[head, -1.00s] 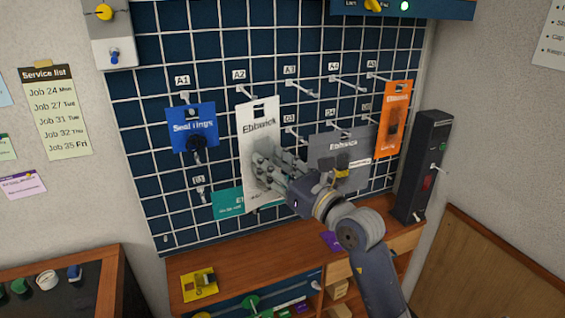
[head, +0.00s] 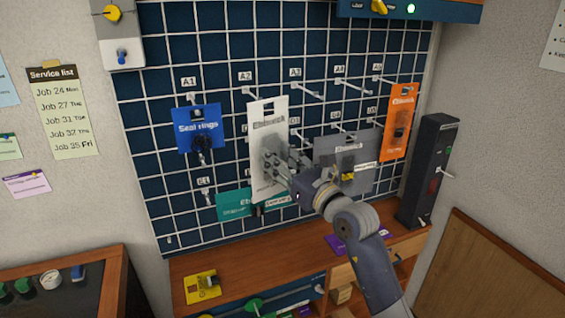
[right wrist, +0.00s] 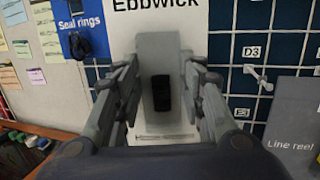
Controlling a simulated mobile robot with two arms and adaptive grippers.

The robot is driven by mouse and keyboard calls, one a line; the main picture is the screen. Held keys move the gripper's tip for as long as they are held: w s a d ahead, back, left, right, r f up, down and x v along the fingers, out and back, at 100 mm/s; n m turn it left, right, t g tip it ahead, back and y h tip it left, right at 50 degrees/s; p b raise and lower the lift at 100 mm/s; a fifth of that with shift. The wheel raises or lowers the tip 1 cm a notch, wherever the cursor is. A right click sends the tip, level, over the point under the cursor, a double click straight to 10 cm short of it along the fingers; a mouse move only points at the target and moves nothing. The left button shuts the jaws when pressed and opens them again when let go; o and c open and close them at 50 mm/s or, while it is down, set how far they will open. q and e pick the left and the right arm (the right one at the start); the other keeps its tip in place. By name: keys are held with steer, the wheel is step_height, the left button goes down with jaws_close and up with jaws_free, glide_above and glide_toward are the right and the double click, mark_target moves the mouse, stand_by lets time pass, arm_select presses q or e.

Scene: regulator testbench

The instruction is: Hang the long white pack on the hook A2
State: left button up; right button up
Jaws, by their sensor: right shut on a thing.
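The long white pack (head: 267,122), marked Ebbwick, is upright in front of the pegboard, with a slot near its top edge. My right gripper (head: 284,168) is shut on its lower part. The right wrist view shows the fingers (right wrist: 160,95) on either side of the pack's pale body and its dark item (right wrist: 161,92). Hook A2 (head: 251,90), under its label, shows just above the pack's top edge. I cannot tell whether the hook's tip is in the slot. My left gripper is not in view.
A blue Seal rings pack (head: 198,128) hangs to the left on A1. A teal pack (head: 233,204) is low behind the white one. A grey pack (head: 345,150) and an orange pack (head: 399,118) hang to the right. Hook A3 (head: 305,90) is bare.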

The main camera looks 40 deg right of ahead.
steer(key=shift+w+d+f+b, duration=0.1)
steer(key=shift+w+d+b, duration=0.15)
steer(key=shift+w, duration=0.75)
steer(key=shift+w+d+f+b, duration=0.1)
steer(key=shift+w+d+b, duration=0.1)
steer(key=shift+w, duration=0.8)
steer(key=shift+w+d+f, duration=0.15)
steer(key=shift+w+f, duration=0.1)
steer(key=shift+w, duration=0.45)
steer(key=o, duration=1.2)
steer(key=shift+c, duration=0.2)
steer(key=s+f, duration=0.2)
steer(key=s, duration=1)
steer(key=shift+d, duration=0.15)
steer(key=shift+w, duration=0.1)
